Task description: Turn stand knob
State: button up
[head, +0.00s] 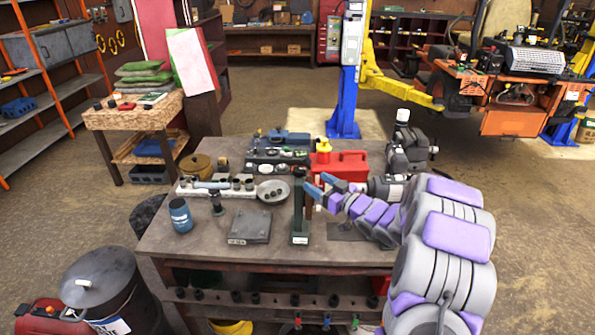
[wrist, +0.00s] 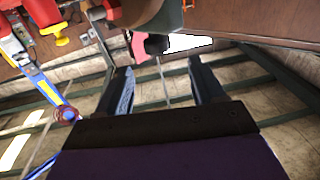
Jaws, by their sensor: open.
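A dark green upright stand (head: 300,210) with a flat foot rises from the workbench near its middle. My gripper (head: 320,185) is just right of the stand's upper part, its two blue fingertips pointing left toward it. In the wrist view my gripper (wrist: 160,66) is open and empty, with a gap between its fingers. A small dark knob-like piece (wrist: 157,44) shows beyond the fingertips, roughly in line with the gap; I cannot tell for certain that it is the stand's knob. No knob is clear in the head view.
The workbench (head: 190,240) holds a flat grey plate (head: 250,227), a blue cup (head: 180,215), a metal bowl (head: 273,190) and a red case (head: 340,165) behind my gripper. A lidded drum (head: 95,285) stands at front left. Open floor lies right of the bench.

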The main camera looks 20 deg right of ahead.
aim_at(303, 173)
jog(key=x, duration=0.8)
jog(key=shift+w+d, duration=0.15)
jog(key=shift+w, duration=0.25)
jog(key=shift+w+a+r, duration=0.1)
jog(key=shift+w+a, duration=0.3)
jog(key=shift+w, duration=0.1)
jog(key=shift+d, duration=0.1)
jog(key=shift+d, duration=0.2)
jog(key=c, duration=0.4)
jog(key=shift+a, duration=0.2)
jog(key=c, duration=0.5)
jog(key=shift+b, duration=0.35)
jog(key=shift+c, duration=0.2)
jog(key=shift+m+h+b, duration=0.3)
jog(key=shift+h+b, duration=0.2)
jog(key=shift+b, duration=0.1)
